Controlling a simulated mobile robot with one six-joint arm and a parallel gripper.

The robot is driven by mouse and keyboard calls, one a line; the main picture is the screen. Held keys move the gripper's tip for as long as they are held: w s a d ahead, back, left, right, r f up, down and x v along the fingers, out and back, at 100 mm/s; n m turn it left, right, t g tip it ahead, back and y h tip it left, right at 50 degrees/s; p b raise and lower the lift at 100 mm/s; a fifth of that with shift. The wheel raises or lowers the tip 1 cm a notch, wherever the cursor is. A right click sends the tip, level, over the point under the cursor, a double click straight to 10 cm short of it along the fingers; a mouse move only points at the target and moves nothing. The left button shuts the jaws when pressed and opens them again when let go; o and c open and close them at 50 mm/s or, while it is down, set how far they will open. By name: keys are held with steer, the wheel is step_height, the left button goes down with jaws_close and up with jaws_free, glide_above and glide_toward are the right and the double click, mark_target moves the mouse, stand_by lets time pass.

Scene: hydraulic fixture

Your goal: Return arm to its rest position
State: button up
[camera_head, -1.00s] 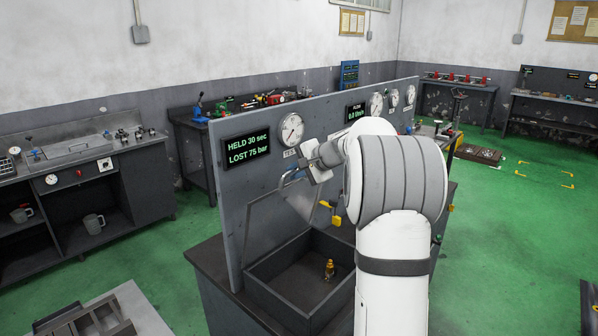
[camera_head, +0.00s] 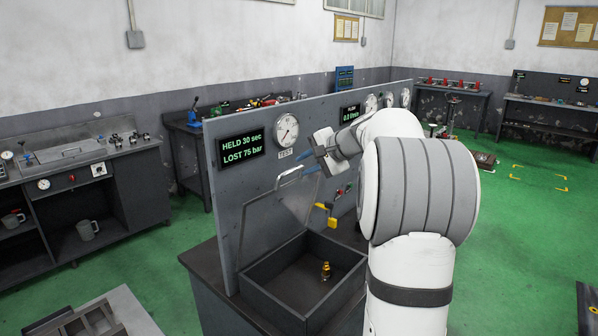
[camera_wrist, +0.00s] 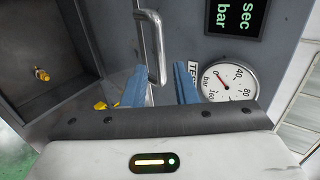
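My gripper (camera_head: 313,161) is at the end of my white arm, in front of the grey panel (camera_head: 232,200). The lid (camera_head: 272,218) of the dark box is raised and leans toward the panel. My forearm hides part of the panel's right side.
The open box (camera_head: 287,285) holds a brass fitting (camera_head: 325,271). A display (camera_head: 242,150) reads HELD 30 sec, LOST 75 bar, beside the TEST gauge (camera_head: 286,131). A yellow lever (camera_head: 327,214) stands right of the lid. Green floor (camera_head: 525,225) is open at right.

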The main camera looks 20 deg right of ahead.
steer(key=shift+s+d+r, duration=0.1)
steer(key=shift+s+r, duration=0.05)
stand_by(0.3)
steer(key=s+a+f+n+g, duration=0.2)
steer(key=s+a+n+g, duration=0.1)
steer(key=s+a, duration=0.6)
steer(key=s+a+f+n+g+h, duration=0.1)
steer(key=s+a+f+n, duration=0.2)
steer(key=s, duration=0.6)
steer(key=s+a+f+n+g+h, duration=0.1)
steer(key=s+a+f+n+h, duration=0.1)
steer(key=s+f, duration=0.3)
steer(key=s+a+f+n+g+h, duration=0.1)
steer(key=s+a+f+n, duration=0.3)
steer(key=s, duration=0.8)
steer(key=shift+s+a+f+n+h, duration=0.2)
steer(key=shift+s+f+n+h, duration=0.1)
steer(key=shift+s+f+h, duration=0.15)
